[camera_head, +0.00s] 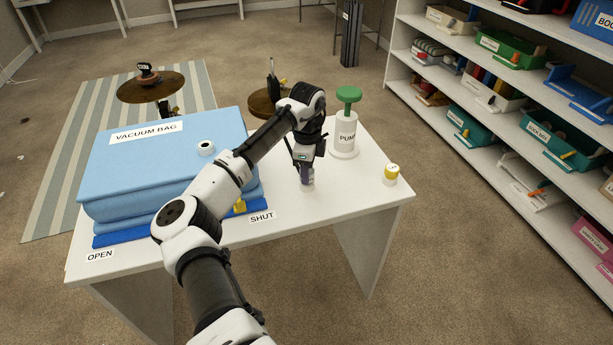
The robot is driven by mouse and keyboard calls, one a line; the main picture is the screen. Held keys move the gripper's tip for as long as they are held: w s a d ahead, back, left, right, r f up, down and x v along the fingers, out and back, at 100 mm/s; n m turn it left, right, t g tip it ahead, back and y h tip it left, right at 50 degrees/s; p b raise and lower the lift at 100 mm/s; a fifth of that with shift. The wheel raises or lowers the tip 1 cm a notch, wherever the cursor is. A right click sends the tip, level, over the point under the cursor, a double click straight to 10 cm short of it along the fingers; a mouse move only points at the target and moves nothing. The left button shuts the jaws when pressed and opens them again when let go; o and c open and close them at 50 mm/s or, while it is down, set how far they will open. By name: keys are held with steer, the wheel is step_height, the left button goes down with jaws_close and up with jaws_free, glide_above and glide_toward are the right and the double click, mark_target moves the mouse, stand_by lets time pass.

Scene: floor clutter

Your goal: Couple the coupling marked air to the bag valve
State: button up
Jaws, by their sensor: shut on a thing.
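A blue vacuum bag (165,170) lies on the white table, labelled VACUUM BAG. Its valve, a white ring with a dark centre (205,148), faces up near the bag's right side. My gripper (305,165) points down, right of the bag, shut on a small coupling with a dark purple body and pale base (307,180). I cannot tell whether its base touches the table, and I cannot read its mark. A second coupling, white with a yellow top (391,173), stands at the table's right; its mark is too small to read.
A white PUMP with a green knob (346,130) stands behind and right of my gripper. A yellow slider (240,207) sits at the bag's front edge, by the SHUT label (262,217); OPEN (100,255) is at left. The table's front right is clear. Shelves line the right.

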steer(key=shift+r, duration=0.1)
steer(key=shift+r+p, duration=1.25)
steer(key=shift+r, duration=0.1)
